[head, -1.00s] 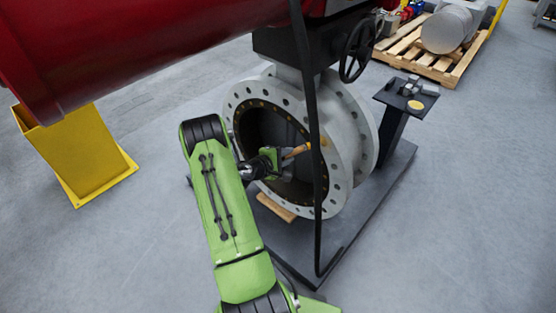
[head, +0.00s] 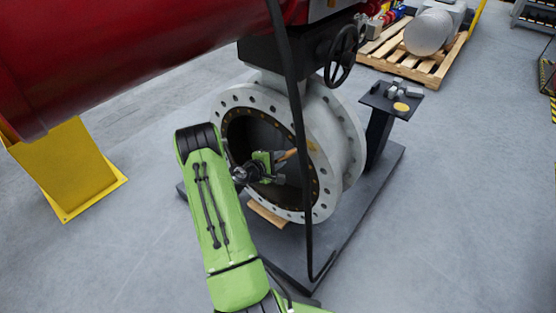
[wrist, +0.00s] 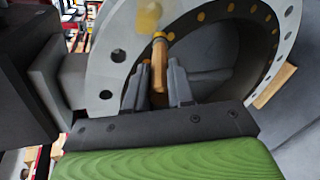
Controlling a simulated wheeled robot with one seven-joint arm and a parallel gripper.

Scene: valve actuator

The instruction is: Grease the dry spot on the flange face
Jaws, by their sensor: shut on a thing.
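The flange face (head: 228,101) is the pale bolt-holed ring of a large round valve; it also shows in the wrist view (wrist: 110,75). A tan-yellow patch (wrist: 148,18) marks the face in the wrist view. My gripper (head: 272,160) is in front of the valve's dark bore. Its two fingers (wrist: 164,85) are shut on a wooden-handled brush (wrist: 158,65), whose far end points towards the flange face near the patch. I cannot tell whether the brush touches the face. The brush also shows in the head view (head: 287,155).
A black hanging cable (head: 297,120) crosses in front of the flange. A handwheel (head: 341,55) sits above right. A small stand (head: 380,97) holds a yellow disc (head: 401,107). A red cylinder (head: 120,60) hangs over a yellow support (head: 68,165).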

